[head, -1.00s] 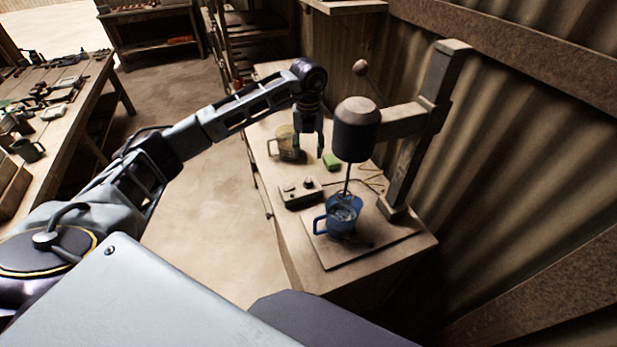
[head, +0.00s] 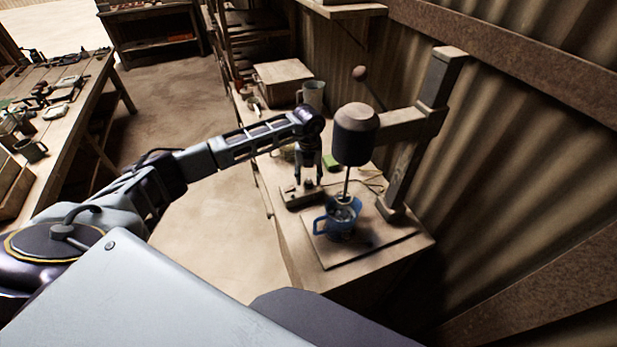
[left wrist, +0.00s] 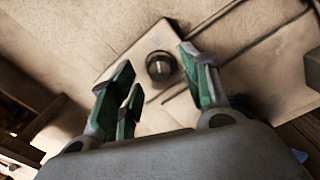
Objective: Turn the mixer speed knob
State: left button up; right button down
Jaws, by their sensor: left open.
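The mixer speed knob (left wrist: 160,66) is a dark round knob on a pale control box (left wrist: 135,58). In the head view the box (head: 292,201) stands on the bench left of the mixer. My left gripper (head: 309,183) points down over the box, open and empty. In the left wrist view its green-padded fingers (left wrist: 160,75) stand on either side of the knob, with a gap on both sides. I cannot tell how high the fingertips are above the box. The mixer head (head: 355,145) hangs over a blue mug (head: 340,222). My right gripper is not in view.
The mixer post (head: 412,150) and a corrugated wall bound the right side. A cord runs behind the box. A green block (head: 331,161), a grey mug (head: 314,95) and a wooden box (head: 283,82) stand farther back. The floor left of the bench is clear.

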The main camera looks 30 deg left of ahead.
pick_arm(q)
jog(key=shift+f, duration=0.75)
grip_shut()
